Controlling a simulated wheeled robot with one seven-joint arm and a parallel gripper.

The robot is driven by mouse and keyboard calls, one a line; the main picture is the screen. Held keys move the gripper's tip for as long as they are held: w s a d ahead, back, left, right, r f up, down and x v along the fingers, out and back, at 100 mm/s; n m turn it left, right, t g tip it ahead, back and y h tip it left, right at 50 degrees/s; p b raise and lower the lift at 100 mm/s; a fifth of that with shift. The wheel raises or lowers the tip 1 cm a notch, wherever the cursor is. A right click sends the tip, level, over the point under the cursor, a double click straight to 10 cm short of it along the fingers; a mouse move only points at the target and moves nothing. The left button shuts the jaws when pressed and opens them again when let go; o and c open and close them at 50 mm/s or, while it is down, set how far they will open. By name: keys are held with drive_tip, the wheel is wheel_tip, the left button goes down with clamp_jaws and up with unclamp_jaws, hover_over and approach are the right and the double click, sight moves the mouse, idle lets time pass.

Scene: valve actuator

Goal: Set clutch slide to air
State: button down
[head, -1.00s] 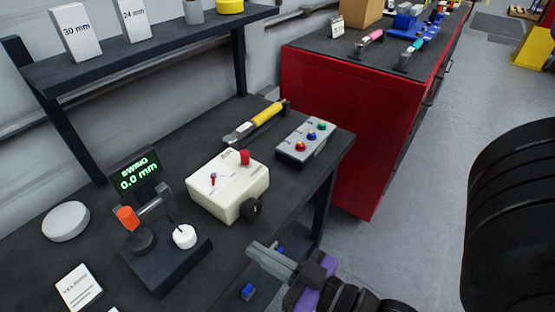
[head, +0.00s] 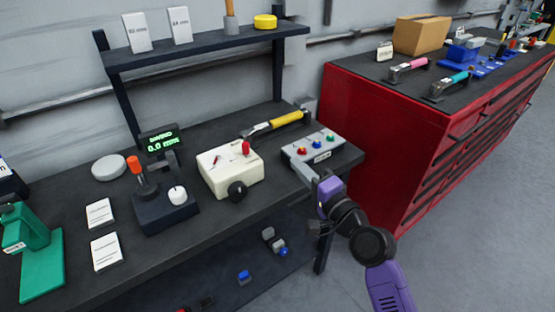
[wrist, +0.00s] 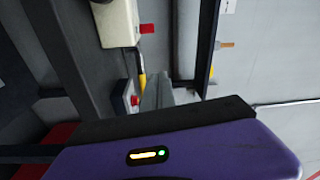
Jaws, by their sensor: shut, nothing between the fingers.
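A cream box (head: 232,172) stands on the dark bench. It has a small red lever on its top, a red knob (head: 245,148) at its back right and a black knob (head: 237,191) on its front. I cannot read which part is the clutch slide or any "air" mark. The box (wrist: 113,22) and its red knob (wrist: 147,28) show at the top of the wrist view. My gripper (head: 305,173) is shut and empty, in front of the grey button box at the bench's right end, apart from the cream box. In the wrist view, my fingers (wrist: 156,92) point upward.
The grey button box (head: 313,150) has several coloured buttons. A yellow-handled tool (head: 285,120) lies behind it. A black gauge stand (head: 165,208) stands left of the cream box. A shelf (head: 205,47) is above the bench. A red cabinet (head: 385,150) stands at right.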

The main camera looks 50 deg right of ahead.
sight(259, 161)
drive_tip(key=shift+s+a+f+m+y, duration=0.1)
drive_tip(key=shift+a+f+m+y, duration=0.5)
drive_tip(key=shift+a+f, duration=0.15)
drive_tip(key=p+x, duration=0.1)
drive_tip(key=x, duration=0.3)
drive_tip(key=a+p+x, duration=0.1)
drive_tip(key=x, duration=0.3)
drive_tip(key=a+p+x, duration=0.1)
drive_tip(key=x, duration=0.3)
drive_tip(key=shift+w+r, duration=0.15)
drive_tip(key=shift+w, duration=0.3)
drive_tip(key=shift+w+a+p, duration=0.25)
drive_tip(key=shift+w+p, duration=0.05)
drive_tip(key=shift+w, duration=0.1)
